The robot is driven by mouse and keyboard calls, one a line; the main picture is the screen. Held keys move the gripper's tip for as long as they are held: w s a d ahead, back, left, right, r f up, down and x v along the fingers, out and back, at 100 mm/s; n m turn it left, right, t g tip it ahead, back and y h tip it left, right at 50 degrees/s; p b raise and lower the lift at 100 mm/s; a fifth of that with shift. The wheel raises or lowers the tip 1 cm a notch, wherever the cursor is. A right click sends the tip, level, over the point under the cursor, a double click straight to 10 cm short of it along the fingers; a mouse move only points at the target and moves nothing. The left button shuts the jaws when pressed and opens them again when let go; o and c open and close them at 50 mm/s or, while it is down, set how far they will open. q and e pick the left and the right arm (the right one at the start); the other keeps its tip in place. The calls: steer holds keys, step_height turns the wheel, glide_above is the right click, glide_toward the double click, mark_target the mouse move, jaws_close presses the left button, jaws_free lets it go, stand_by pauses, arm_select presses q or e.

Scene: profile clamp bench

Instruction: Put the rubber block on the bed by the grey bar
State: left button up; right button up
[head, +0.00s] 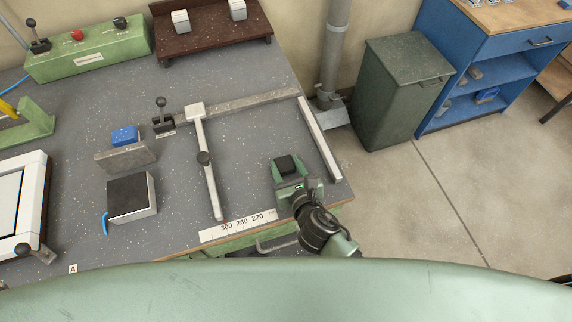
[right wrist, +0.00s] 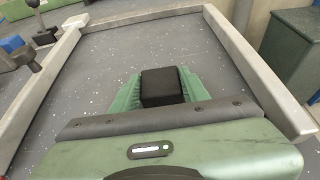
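The black rubber block (head: 287,165) is between the green fingers of my right gripper (head: 289,171). In the right wrist view the fingers are against both sides of the block (right wrist: 162,87). The block is over the dark speckled bed (head: 252,145); whether it touches the bed is unclear. A grey bar (head: 320,138) runs along the bed's right edge, apart from the block; it also shows in the right wrist view (right wrist: 258,72). A grey rail (head: 250,101) crosses the back, and a pale movable bar (head: 209,175) with a black knob lies left of the block. My left gripper is out of view.
A scale strip (head: 238,226) lies along the front edge. Left are a black-topped block (head: 131,197), a grey slab (head: 126,157) and a blue block (head: 125,136). A clamp lever (head: 162,118) stands at the rail's left end. The bed between the bars is otherwise clear.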

steer(key=o, duration=0.4)
steer(key=shift+r, duration=0.1)
steer(key=v, duration=1.2)
steer(key=shift+b, duration=0.4)
